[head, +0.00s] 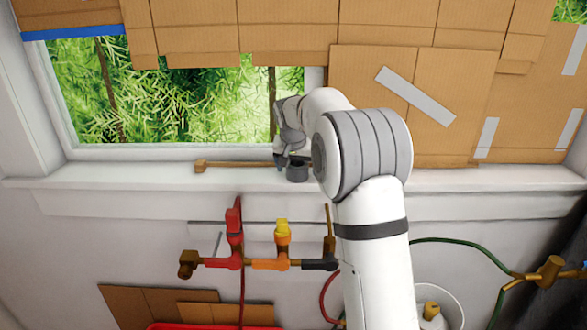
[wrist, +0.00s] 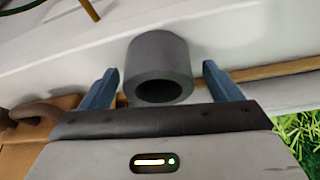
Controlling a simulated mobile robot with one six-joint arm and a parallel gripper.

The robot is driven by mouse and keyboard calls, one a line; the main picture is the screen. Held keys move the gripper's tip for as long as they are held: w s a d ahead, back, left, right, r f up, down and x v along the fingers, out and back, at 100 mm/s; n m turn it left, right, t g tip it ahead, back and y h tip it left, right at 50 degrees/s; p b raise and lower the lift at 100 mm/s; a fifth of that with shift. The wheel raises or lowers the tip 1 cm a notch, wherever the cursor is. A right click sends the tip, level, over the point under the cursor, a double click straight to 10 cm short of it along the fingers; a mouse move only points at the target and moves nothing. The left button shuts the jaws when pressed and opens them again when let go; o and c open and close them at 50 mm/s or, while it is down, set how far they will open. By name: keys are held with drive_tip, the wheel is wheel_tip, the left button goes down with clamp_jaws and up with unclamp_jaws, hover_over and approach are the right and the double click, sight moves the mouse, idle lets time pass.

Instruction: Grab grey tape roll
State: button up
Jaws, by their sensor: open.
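The grey tape roll (wrist: 158,58) is a short dark-grey cylinder with a round hole facing my wrist camera. In the head view the roll (head: 297,172) stands on the white window sill (head: 150,178), beside my arm. My gripper (wrist: 160,88) is open in the wrist view, with one blue-grey finger on each side of the roll. A gap shows between each finger and the roll. In the head view my gripper (head: 282,164) is at the roll's left side, and part of it is hard to make out.
A thin wooden stick (head: 235,164) lies on the sill left of the roll. Cardboard sheets (head: 410,80) cover the wall and upper window. Red, orange and black pipe valves (head: 272,263) sit below the sill. The sill's left part is clear.

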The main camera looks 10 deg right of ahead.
drive_tip(key=shift+f, duration=0.15)
drive_tip(key=c, duration=1.1)
